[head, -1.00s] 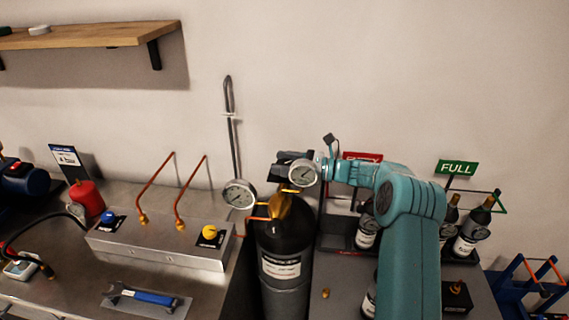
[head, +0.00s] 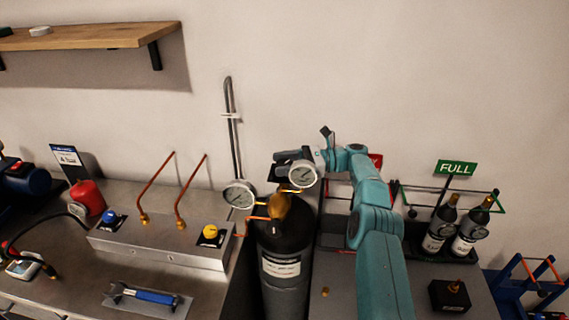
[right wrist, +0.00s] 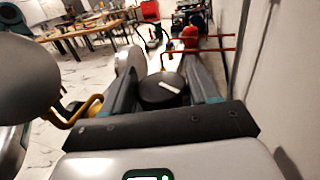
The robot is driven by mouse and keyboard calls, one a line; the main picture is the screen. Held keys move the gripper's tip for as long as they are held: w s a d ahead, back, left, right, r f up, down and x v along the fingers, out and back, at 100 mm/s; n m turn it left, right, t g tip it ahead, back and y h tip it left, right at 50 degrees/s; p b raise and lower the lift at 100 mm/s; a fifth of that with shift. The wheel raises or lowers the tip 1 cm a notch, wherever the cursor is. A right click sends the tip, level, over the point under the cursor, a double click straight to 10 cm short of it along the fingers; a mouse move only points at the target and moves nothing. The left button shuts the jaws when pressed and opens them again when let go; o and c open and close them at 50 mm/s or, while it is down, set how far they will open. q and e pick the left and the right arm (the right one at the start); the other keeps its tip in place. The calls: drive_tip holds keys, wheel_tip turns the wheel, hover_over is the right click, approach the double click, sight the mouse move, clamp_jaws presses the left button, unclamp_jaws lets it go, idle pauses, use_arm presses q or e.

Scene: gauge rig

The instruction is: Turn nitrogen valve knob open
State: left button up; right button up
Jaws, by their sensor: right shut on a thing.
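The dark gas cylinder (head: 284,243) with a white label stands between the two benches, with a brass valve (head: 282,206) and two round gauges, one on the left (head: 239,195) and one on the right (head: 303,174). My right gripper (head: 283,159) is at the top of the valve, partly behind the right gauge. In the right wrist view, a round black knob (right wrist: 160,92) with a white mark sits between its fingers, and the gripper is shut on it. In the head view the knob is mostly hidden. My left gripper is not in view.
A metal manifold box (head: 160,242) with blue and yellow knobs is on the left bench. A blue-handled wrench (head: 152,296) lies in front of it. Dark bottles (head: 441,222) stand at right under a green FULL sign (head: 456,168). A wooden shelf (head: 90,35) is above left.

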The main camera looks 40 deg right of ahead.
drive_tip(key=o, duration=0.9)
drive_tip(key=shift+o, duration=0.2)
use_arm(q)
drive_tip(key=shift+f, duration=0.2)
use_arm(e)
drive_tip(key=shift+w+d+r+m+t+h, duration=0.15)
drive_tip(key=shift+m+t+h, duration=0.15)
drive_tip(key=shift+m+t, duration=0.15)
use_arm(q)
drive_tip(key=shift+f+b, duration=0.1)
drive_tip(key=shift+b, duration=0.2)
use_arm(e)
drive_tip(key=shift+m+t+h, duration=0.25)
drive_tip(key=shift+t+h, duration=0.1)
drive_tip(key=shift+h, duration=0.05)
